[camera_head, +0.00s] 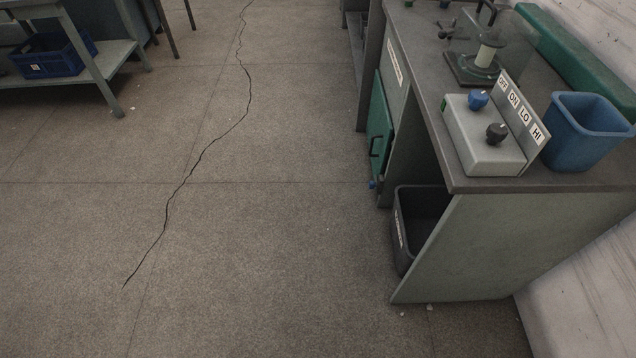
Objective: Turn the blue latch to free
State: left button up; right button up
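A small blue piece (373,184), which looks like the latch, sits low at the bench front, just below the green door (380,127). It is too small to tell which way it is turned. The green door has a dark handle (375,146) and stands at the front of the bench. A blue knob (479,99) is on the light grey control box (487,155) on the bench top, beside a black knob (497,132). A plate behind them reads OFF, ON, LO, HI. Neither of my grippers is in view.
The bench top (425,62) also holds a winder (486,56) with a clear guard and a blue bin (582,132). A dark crate (404,239) stands under the bench. A shelf with a blue crate (50,56) is at the far left. The cracked floor (270,230) between is clear.

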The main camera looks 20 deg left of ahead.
aim_at(372, 184)
jog(key=u, duration=0.55)
jog(key=k, duration=0.65)
jog(key=u, duration=1.1)
jog(key=i, duration=3.2)
jog(key=z, duration=1.5)
jog(key=i, duration=0.95)
jog(key=z, duration=1)
jog(key=i, duration=0.6)
